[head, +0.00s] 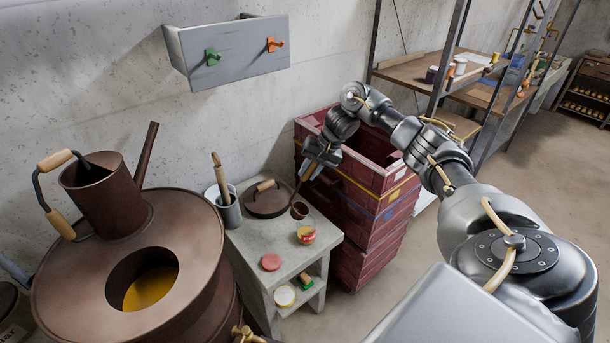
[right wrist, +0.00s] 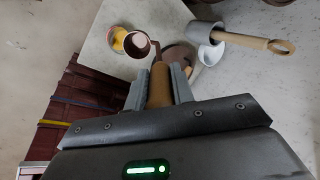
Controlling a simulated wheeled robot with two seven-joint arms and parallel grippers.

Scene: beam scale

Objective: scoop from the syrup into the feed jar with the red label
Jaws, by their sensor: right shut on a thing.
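My right gripper (head: 318,160) is shut on the wooden handle of a ladle; in the right wrist view the handle (right wrist: 160,84) stands between both fingers. The ladle's small brown cup (head: 299,210) hangs over the stone stand, just behind a small open jar with a red label (head: 306,236) and yellowish contents. In the right wrist view the cup (right wrist: 138,44) partly overlaps the jar (right wrist: 118,40); I cannot tell whether they touch or what the cup holds. Golden syrup (head: 150,289) shows through the round opening of a big brown drum at left. My left gripper is not in view.
On the stone stand (head: 262,237) are a brown lidded pan (head: 267,199), a grey pot (head: 226,208) with a wooden-handled tool, and a red disc (head: 270,262). A brown can (head: 100,195) stands on the drum. Dark red crates (head: 375,205) are stacked right of the stand.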

